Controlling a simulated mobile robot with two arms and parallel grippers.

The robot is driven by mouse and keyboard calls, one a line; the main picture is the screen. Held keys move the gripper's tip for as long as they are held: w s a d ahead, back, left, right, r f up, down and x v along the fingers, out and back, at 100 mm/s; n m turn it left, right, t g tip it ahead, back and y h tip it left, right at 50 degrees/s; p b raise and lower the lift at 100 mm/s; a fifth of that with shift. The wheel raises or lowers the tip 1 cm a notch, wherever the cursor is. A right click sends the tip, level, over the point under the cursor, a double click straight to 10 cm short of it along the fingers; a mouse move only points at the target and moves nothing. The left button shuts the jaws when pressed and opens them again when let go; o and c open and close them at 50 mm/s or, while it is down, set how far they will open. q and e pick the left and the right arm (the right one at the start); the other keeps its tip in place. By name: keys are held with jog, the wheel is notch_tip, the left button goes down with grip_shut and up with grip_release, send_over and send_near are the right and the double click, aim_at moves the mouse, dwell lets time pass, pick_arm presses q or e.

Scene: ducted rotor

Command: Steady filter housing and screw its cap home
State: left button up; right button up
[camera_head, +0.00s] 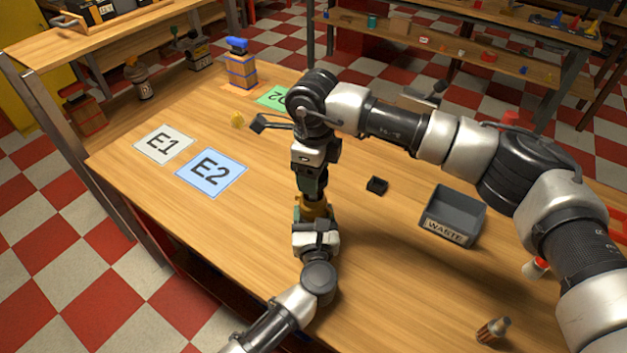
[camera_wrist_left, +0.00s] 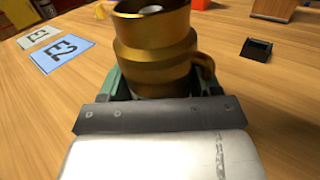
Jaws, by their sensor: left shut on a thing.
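The brass-coloured filter housing (camera_wrist_left: 155,55) stands upright in the left wrist view, with a side handle or spout at its right and a pale spot at its top. My left gripper (camera_wrist_left: 160,88) is shut on its lower body. In the head view the housing (camera_head: 314,211) shows only as a narrow gold part above my left gripper (camera_head: 315,226). My right gripper (camera_head: 311,186) points down directly above the housing, close to its top. Its fingers are largely hidden, and I cannot tell whether it holds anything. I cannot make out the cap.
White card E1 (camera_head: 163,145) and blue card E2 (camera_head: 211,174) lie left. A grey WASTE bin (camera_head: 453,214) and small black block (camera_head: 376,186) are right. A blue-topped orange item (camera_head: 240,68) stands behind.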

jog(key=shift+f, duration=1.15)
jog(key=shift+f, duration=0.9)
jog(key=shift+f, duration=0.6)
